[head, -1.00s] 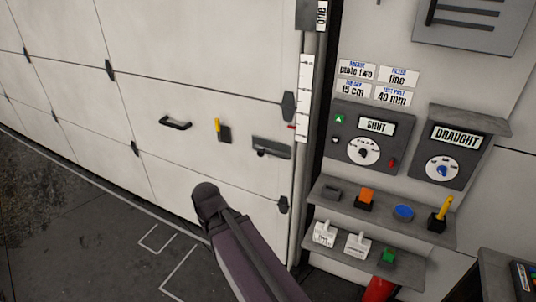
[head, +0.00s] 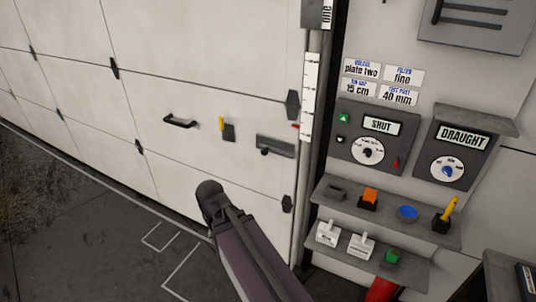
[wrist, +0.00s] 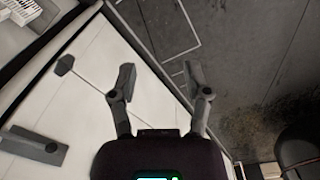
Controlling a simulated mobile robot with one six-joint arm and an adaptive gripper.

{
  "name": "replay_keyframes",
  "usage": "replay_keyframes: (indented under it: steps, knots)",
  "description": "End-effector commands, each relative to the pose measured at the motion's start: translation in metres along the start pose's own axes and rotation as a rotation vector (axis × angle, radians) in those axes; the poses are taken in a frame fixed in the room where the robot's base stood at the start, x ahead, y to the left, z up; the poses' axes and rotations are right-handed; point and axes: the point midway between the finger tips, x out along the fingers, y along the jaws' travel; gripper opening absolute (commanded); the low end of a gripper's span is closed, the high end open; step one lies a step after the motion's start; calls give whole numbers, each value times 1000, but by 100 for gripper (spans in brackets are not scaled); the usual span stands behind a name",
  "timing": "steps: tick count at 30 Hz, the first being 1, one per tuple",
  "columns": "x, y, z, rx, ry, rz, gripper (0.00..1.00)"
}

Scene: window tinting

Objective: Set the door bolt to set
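The white sectional door (head: 200,60) fills the left of the head view. A grey bolt plate with a small dark knob (head: 276,147) sits near its right edge; I take it for the door bolt. What looks like the same plate shows at the lower left of the wrist view (wrist: 33,147). I cannot tell its setting. My gripper (wrist: 160,82) is open and empty in the wrist view, over the door's lower part and the floor, apart from the plate. In the head view my arm shows in front of the door, but the fingers do not.
A black pull handle (head: 180,121) and a yellow-levered catch (head: 227,130) are left of the bolt. A dial panel reading SHUT (head: 375,140), a DRAUGHT panel (head: 462,150) and shelves of small items (head: 385,215) stand right. Floor (head: 70,240) at left looks clear.

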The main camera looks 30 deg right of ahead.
Motion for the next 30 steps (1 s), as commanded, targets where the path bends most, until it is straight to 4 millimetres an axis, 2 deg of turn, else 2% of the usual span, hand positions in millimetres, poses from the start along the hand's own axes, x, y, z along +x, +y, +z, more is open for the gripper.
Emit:
replay_keyframes:
  steps: [5, 9, 15, 24, 30]
  knots:
    - [25, 29, -28, -94, 43, 131, 81]
    - [43, 66, -58, -220, 75, 298, 81]
    - [59, 122, -104, -440, 75, 578, 81]
    - [64, 192, -169, -794, -53, 997, 81]
    - [60, 226, -211, -1036, -229, 1259, 81]
